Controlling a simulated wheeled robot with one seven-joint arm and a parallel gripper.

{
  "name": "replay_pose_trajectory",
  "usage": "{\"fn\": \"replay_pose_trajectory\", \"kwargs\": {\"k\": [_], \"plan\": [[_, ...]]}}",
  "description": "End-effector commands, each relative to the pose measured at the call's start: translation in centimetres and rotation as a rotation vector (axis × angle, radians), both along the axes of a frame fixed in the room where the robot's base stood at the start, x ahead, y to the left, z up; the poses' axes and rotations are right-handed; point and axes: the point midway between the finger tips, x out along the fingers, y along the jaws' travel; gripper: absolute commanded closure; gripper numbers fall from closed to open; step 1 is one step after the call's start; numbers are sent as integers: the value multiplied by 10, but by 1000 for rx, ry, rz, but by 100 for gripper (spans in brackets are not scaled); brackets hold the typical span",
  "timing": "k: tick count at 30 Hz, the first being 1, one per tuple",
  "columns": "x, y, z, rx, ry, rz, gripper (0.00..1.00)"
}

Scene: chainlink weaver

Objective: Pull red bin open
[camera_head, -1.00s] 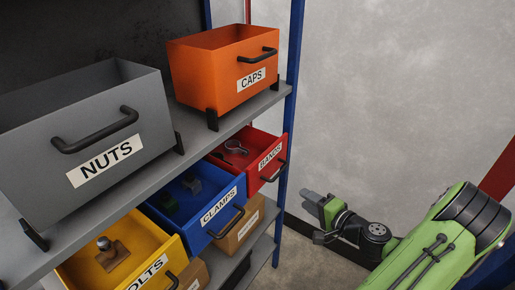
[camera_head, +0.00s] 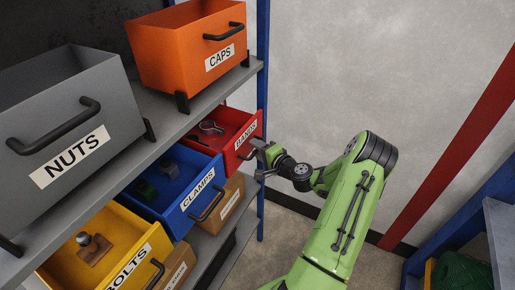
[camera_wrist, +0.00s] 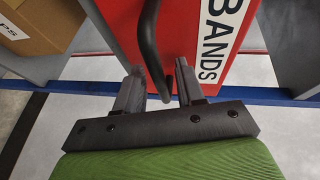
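The red bin (camera_head: 231,158), labelled BANDS, sits at the far end of the lower shelf row. Its open top shows metal rings inside. Its dark handle (camera_head: 246,154) is on the front face. My gripper (camera_head: 260,152) is at this handle, at the bin's right front. In the wrist view, my gripper (camera_wrist: 160,72) is open. The curved handle (camera_wrist: 150,40) runs down between its two fingers, apart from the right one; contact with the left is unclear. The red front (camera_wrist: 190,40) lies just beyond.
The blue CLAMPS bin (camera_head: 172,208) and yellow BOLTS bin (camera_head: 72,262) stand out nearer. The grey NUTS bin (camera_head: 110,110) and orange CAPS bin (camera_head: 165,55) are on the shelf above. A blue post (camera_head: 262,70) rises beside the red bin.

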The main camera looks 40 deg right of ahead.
Motion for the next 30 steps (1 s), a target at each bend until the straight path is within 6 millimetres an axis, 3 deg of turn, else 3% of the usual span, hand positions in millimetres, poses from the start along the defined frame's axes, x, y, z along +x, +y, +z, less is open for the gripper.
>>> {"fn": "replay_pose_trajectory", "kwargs": {"k": [7,15,30], "plan": [[2,0,-1,0,0,0,62],[1,0,0,0,1,0,100],[-5,-3,-2,-1,2,-2,100]]}}
